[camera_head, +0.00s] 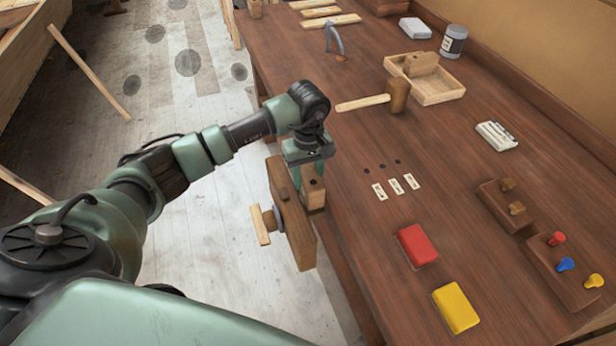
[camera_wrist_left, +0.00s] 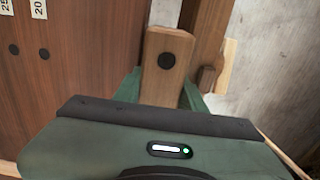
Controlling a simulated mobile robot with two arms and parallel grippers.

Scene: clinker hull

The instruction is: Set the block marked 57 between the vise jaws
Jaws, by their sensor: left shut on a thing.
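My left gripper (camera_head: 311,184) is shut on a wooden block (camera_head: 314,194) at the bench's near-left edge. In the left wrist view the block (camera_wrist_left: 166,62) shows a black round mark on its end, between the green fingers (camera_wrist_left: 160,92). No number is readable on it. The wooden vise jaw (camera_head: 290,217) stands just left of the block, with its handle (camera_head: 260,225) on the outer side. In the wrist view the jaw (camera_wrist_left: 208,35) is right of the block and the bench is left. I cannot tell how deep the block sits. My right gripper is not in view.
The brown bench (camera_head: 345,235) holds three number labels (camera_head: 396,186) beside dark holes, a mallet (camera_head: 396,95), a wooden tray (camera_head: 440,90), a red block (camera_head: 417,245) and a yellow block (camera_head: 456,307). Pegs stand at the right. Floor lies left of the bench.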

